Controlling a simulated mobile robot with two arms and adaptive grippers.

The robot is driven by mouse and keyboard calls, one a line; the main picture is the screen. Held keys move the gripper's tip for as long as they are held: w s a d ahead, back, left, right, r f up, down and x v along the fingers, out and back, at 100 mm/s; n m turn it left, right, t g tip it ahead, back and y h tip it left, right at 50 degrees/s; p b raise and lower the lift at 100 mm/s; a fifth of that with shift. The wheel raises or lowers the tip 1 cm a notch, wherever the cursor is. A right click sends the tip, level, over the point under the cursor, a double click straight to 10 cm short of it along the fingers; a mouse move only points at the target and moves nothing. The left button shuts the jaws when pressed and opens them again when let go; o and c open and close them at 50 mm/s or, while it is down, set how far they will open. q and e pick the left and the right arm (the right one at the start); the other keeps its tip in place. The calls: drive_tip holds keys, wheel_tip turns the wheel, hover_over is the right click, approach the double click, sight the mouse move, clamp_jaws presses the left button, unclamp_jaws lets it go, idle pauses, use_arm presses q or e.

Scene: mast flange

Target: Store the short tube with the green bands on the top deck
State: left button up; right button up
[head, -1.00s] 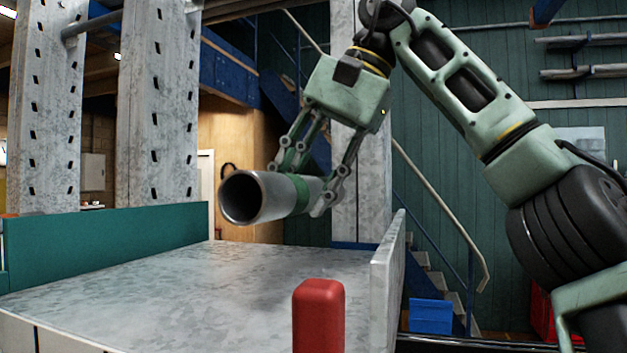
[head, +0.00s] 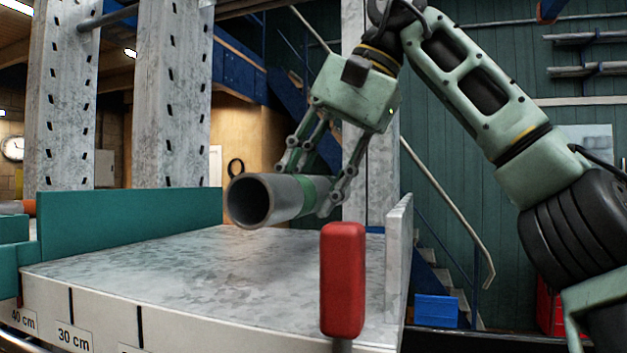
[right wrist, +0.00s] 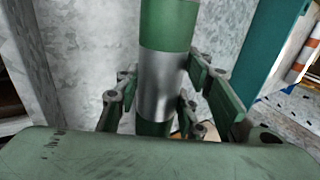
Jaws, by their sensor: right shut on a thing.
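A short grey metal tube (head: 272,201) with green bands is held level in the head view, its open end toward me. My right gripper (head: 317,186) is shut around it near a green band. The right wrist view also shows the tube (right wrist: 160,85), with a bare metal stretch between green bands, and the gripper's fingers (right wrist: 165,95) on both sides of it. The tube is above the grey deck (head: 190,265), apart from its surface as far as I can tell. My left gripper is not in view.
A teal wall (head: 130,218) edges the deck at the left and back. A grey upright plate (head: 398,255) closes its right side. A red post (head: 342,280) stands at the front right. Cm labels (head: 73,338) mark the front edge. The deck's middle is clear.

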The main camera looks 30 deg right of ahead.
drive_tip(key=shift+w+f+b, duration=0.1)
drive_tip(key=shift+f+b, duration=0.35)
drive_tip(key=shift+f, duration=0.45)
drive_tip(key=shift+d+f, duration=0.1)
drive_tip(key=shift+f, duration=0.25)
drive_tip(key=shift+f+b, duration=1.05)
drive_tip(key=shift+f, duration=0.5)
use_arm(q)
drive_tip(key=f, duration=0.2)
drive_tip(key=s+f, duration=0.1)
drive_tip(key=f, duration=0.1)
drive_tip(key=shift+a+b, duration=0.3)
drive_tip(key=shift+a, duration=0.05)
use_arm(e)
drive_tip(key=shift+f, duration=0.15)
drive_tip(key=o, duration=1.4)
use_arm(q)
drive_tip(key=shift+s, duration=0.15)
